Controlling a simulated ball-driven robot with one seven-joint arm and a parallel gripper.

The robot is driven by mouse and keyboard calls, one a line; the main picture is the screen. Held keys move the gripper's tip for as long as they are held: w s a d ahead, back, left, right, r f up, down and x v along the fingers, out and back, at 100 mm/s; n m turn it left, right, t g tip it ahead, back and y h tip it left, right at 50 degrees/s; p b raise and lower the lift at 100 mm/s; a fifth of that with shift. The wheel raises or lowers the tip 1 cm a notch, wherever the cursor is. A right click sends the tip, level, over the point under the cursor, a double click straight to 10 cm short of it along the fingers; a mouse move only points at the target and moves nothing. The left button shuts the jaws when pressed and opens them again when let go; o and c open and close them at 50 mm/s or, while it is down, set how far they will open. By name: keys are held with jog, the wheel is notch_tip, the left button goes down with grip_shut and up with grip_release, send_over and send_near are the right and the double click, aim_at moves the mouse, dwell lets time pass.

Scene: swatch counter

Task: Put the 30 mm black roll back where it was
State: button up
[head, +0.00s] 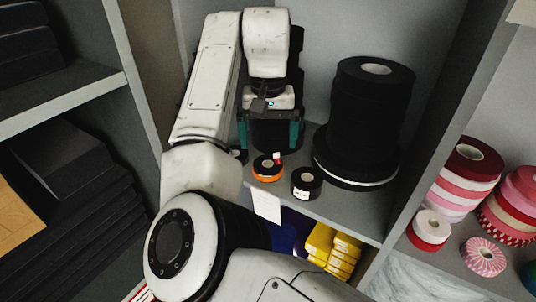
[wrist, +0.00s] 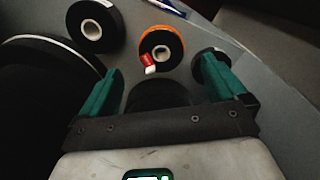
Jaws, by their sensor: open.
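Several black rolls stand on the grey shelf, and I cannot tell which is 30 mm wide. My gripper (head: 268,143) is open, with its teal fingers pointing down either side of a dark roll or stack (head: 275,132). That dark shape also shows between the fingers in the wrist view (wrist: 158,95); I cannot tell whether they touch it. In front lies a black roll with a white label (head: 306,183), also in the wrist view (wrist: 92,25). A small dark roll (wrist: 212,66) is partly hidden behind one finger.
An orange-edged black roll (head: 267,168) with a red tag lies close in front of the gripper. A tall stack of large black rolls (head: 368,115) stands to the right. A white card (head: 266,205) hangs at the shelf edge. Pink and red rolls (head: 466,175) fill the right bay.

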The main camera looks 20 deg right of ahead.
jog(key=shift+r, duration=2.3)
